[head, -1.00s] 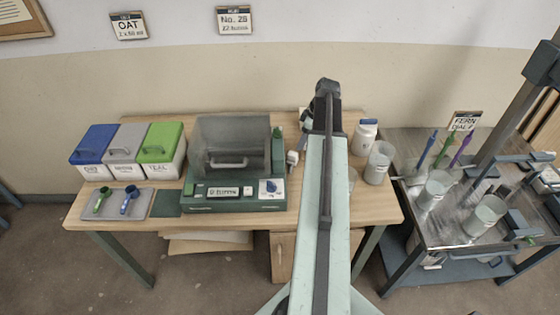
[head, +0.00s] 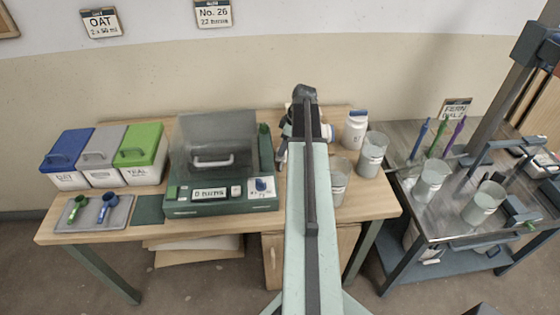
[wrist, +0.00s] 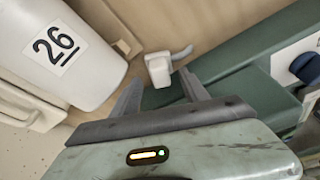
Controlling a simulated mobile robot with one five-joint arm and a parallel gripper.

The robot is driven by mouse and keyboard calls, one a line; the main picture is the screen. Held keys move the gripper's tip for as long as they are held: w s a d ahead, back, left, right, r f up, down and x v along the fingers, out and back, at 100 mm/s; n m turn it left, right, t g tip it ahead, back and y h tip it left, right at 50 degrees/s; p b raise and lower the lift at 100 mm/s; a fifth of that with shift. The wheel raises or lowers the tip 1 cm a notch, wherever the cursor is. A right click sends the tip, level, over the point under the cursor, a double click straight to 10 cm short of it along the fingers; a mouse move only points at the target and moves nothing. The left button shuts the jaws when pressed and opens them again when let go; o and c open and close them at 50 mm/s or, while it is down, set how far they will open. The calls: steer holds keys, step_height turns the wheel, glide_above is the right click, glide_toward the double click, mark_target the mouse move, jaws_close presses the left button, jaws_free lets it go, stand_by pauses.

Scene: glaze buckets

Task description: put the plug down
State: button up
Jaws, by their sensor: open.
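The white plug (wrist: 158,68), with a short grey cord, shows just past my fingertips in the wrist view. It appears to rest on the wooden table beside the green machine (wrist: 250,45). My gripper (wrist: 160,78) is open, with its dark fingers spread on either side below the plug; nothing is clamped between them. I cannot tell whether a finger touches the plug. In the head view my arm reaches over the table right of the machine (head: 223,208), and the plug is not clearly visible there.
A white jar labelled 26 (wrist: 65,50) stands close on the left in the wrist view. In the head view, glass beakers (head: 371,155) and a white jar (head: 355,130) stand right of my arm. Lidded bins (head: 140,150) and a tray (head: 120,215) are at left. A metal cart (head: 455,228) stands right.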

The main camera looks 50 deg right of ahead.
steer(key=b+x, duration=0.2)
steer(key=x, duration=0.1)
steer(key=shift+f, duration=0.2)
steer(key=shift+r, duration=0.2)
jaws_close()
steer(key=shift+r+p, duration=0.1)
steer(key=shift+p, duration=0.2)
step_height(320, 180, up, 28)
steer(key=p, duration=2.8)
